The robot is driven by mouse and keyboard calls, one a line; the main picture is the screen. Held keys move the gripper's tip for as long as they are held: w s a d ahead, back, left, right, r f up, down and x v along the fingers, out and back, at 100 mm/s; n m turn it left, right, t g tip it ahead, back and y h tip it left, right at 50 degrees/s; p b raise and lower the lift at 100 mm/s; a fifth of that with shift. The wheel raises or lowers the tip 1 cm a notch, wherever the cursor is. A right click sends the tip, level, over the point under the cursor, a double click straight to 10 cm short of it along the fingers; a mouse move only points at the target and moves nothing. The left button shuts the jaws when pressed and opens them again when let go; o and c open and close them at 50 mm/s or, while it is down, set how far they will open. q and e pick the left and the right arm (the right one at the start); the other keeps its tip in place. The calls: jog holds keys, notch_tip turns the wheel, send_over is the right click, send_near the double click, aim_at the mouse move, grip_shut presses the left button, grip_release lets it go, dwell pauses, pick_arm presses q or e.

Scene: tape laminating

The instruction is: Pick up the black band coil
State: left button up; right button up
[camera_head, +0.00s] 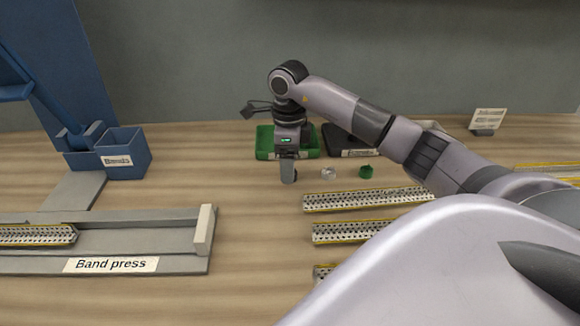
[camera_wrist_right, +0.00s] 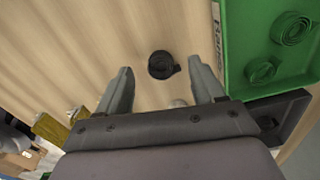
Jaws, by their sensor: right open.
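The black band coil (camera_wrist_right: 161,65) lies on the wooden table in the right wrist view, a small dark ring with a short tab. It shows between the tips of my right gripper's open fingers, closer to the right finger. How far below the fingertips it is, I cannot tell. In the head view my right gripper (camera_head: 289,172) points down at the table in front of the green tray, and the black coil is not visible there. My left gripper is not in view.
The green tray (camera_wrist_right: 233,62) holds green coils; a black tray (camera_head: 345,150) stands beside it. A clear coil (camera_head: 328,173) and a green coil (camera_head: 366,172) lie on the table to the right. Perforated strips (camera_head: 365,198) lie nearer. The band press (camera_head: 150,250) stands left.

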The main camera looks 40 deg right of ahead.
jog(key=shift+f, duration=0.9)
jog(key=c, duration=1.1)
jog(key=shift+r, duration=0.1)
